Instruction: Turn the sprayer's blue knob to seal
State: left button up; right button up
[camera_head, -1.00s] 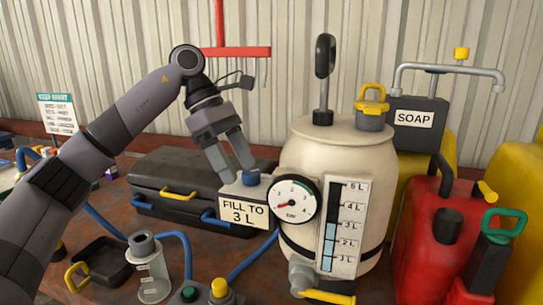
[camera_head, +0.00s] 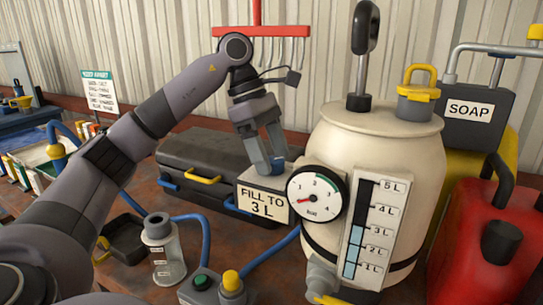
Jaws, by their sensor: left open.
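The cream sprayer tank (camera_head: 372,140) stands at centre right with a dial gauge (camera_head: 317,196) and a level scale (camera_head: 375,228). The scale's blue column reaches about the 3 L mark. My right gripper is not in view.
A black case (camera_head: 200,160) lies behind and left of the block. A SOAP container (camera_head: 470,112) and red can (camera_head: 480,235) crowd the right.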

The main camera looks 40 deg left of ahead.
pick_arm(q)
jog(key=shift+d+f, duration=0.1)
jog(key=shift+f, duration=0.1)
jog(key=c, duration=1.1)
jog(key=shift+o, duration=0.2)
jog(key=shift+n, duration=0.5)
jog(key=n+t, duration=0.1)
jog(key=n, duration=0.1)
jog(key=n+t+y, duration=0.1)
jog(key=n, duration=0.2)
jog(key=shift+s+n, duration=0.1)
jog(key=shift+n, duration=0.2)
jog(key=n+y, duration=0.1)
jog(key=n, duration=0.1)
jog(key=n+t+p, duration=0.1)
jog(key=n, duration=0.1)
jog(key=shift+d+r+y, duration=0.1)
jog(key=shift+d+y, duration=0.1)
jog(key=shift+y, duration=0.2)
jog(key=shift+n+y+p, duration=0.4)
jog(key=shift+n+y, duration=0.1)
jog(key=shift+n, duration=1.2)
